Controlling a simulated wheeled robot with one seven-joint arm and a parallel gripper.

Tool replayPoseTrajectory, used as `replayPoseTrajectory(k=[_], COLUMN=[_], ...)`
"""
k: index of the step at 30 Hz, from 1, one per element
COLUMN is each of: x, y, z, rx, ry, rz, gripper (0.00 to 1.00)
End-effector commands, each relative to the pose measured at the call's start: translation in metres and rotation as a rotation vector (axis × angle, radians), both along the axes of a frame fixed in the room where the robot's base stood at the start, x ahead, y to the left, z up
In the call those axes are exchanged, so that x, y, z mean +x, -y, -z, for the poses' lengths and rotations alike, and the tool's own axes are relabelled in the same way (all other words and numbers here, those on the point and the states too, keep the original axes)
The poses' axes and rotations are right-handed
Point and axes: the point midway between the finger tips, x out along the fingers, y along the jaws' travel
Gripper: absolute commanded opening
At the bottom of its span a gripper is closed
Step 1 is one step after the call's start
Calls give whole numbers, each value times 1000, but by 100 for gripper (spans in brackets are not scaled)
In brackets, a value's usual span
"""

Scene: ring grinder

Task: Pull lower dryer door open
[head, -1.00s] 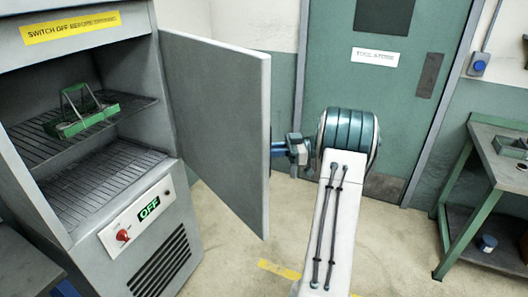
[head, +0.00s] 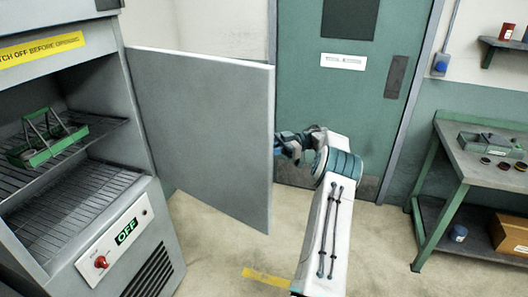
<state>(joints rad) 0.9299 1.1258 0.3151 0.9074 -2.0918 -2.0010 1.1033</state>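The lower dryer door (head: 205,130) is a grey panel hinged at the right side of the grey dryer cabinet (head: 158,225). It stands wide open, swung out to the right, and the chamber is exposed. My gripper (head: 282,145) is at the door's free right edge, about mid-height. Its fingertips are partly hidden by the door edge, so I cannot tell whether they grip, touch or are apart from it. The display (head: 126,231) on the dryer reads OFF, beside a red knob (head: 101,262).
A green carrier (head: 48,146) sits on the upper wire shelf inside the dryer. A green-framed workbench (head: 470,165) stands at the right, with a tray and small round items on it. A closed green room door (head: 300,100) is behind. The floor between is clear.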

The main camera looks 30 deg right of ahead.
Motion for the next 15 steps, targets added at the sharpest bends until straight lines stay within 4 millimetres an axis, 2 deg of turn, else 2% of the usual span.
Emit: replayPoseTrajectory(k=[15], x=[2], y=[4], z=[-2], rx=[2], ry=[4], rz=[-9], gripper=[0])
